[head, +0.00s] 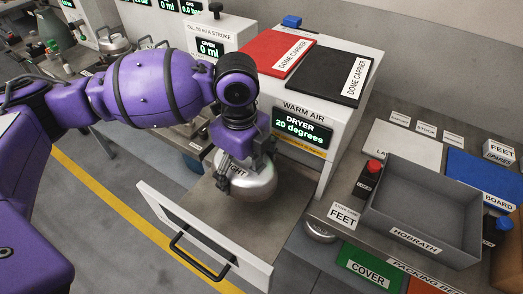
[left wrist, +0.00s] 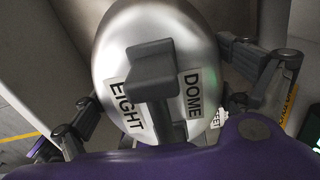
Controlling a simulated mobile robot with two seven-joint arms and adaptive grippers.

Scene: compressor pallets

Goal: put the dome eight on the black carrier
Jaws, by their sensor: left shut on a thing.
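The dome eight (head: 258,186) is a silver dome in the open dryer drawer (head: 215,211). In the left wrist view the dome (left wrist: 190,35) shows labels reading EIGHT and DOME and a dark grey handle (left wrist: 150,65) on top. My left gripper (head: 238,178) is over the dome from above, its fingers (left wrist: 165,110) around it and shut on it. I cannot tell whether the dome touches the drawer floor. The black carrier (head: 322,75) lies flat on top of the dryer, labelled DOME CARRIER, with nothing on it. My right gripper is not in view.
The red dome carrier (head: 276,53) lies left of the black one. The warm air dryer (head: 303,135) reads 20 degrees. A grey bin (head: 425,205) labelled HOBRATH and a red-topped bottle (head: 368,178) stand on the right bench. The drawer front (head: 200,238) sticks out over the floor.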

